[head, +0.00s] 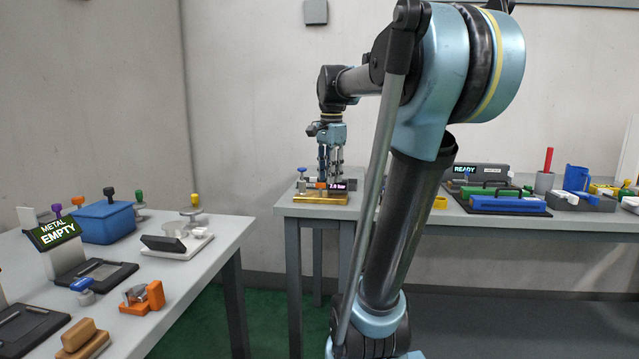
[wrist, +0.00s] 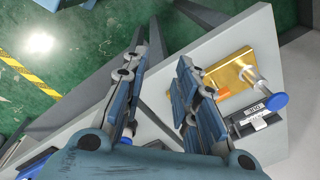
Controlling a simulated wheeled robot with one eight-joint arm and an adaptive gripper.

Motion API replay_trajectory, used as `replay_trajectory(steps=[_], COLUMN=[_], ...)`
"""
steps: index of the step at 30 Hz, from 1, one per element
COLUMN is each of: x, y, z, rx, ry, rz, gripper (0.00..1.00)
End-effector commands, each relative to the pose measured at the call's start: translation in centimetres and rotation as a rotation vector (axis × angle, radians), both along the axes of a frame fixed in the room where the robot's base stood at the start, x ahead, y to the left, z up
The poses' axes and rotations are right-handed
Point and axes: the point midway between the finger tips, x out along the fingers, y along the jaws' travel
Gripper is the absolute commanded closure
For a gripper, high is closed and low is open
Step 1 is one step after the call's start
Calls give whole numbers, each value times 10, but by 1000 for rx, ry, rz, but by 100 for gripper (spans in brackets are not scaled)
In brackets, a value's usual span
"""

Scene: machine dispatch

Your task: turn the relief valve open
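A gold-based valve unit (head: 320,198) stands at the left end of the back table. I cannot tell which part is the relief valve handle. In the wrist view the gold plate (wrist: 228,70), the orange part (wrist: 223,92) and the blue knob (wrist: 274,102) lie right of my fingers. My gripper (head: 330,166) points down over the unit. In the wrist view my gripper (wrist: 160,72) has its fingers apart with nothing between them.
A nearer table (head: 205,245) at left holds a blue box (head: 105,222), a METAL EMPTY sign (head: 54,233) and an orange clamp (head: 148,297). Green floor lies between them.

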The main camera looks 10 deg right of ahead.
Motion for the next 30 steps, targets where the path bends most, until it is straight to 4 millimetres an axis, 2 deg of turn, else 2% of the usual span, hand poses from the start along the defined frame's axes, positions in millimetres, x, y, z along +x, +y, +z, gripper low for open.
replay_trajectory(steps=[1,6,12,15,19,23,26,30], x=[17,65,113,128,139,142,143,142], y=[1,2,4,4,5,5,5,5], z=[16,58,94,104,111,109,100,78], rx=[5,19,27,27,28,28,28,29], ry=[8,33,57,66,71,74,74,73], rz=[-67,-317,-574,-662,-728,-750,-751,-750], gripper=[72,72,72,72,72,72,72,72])
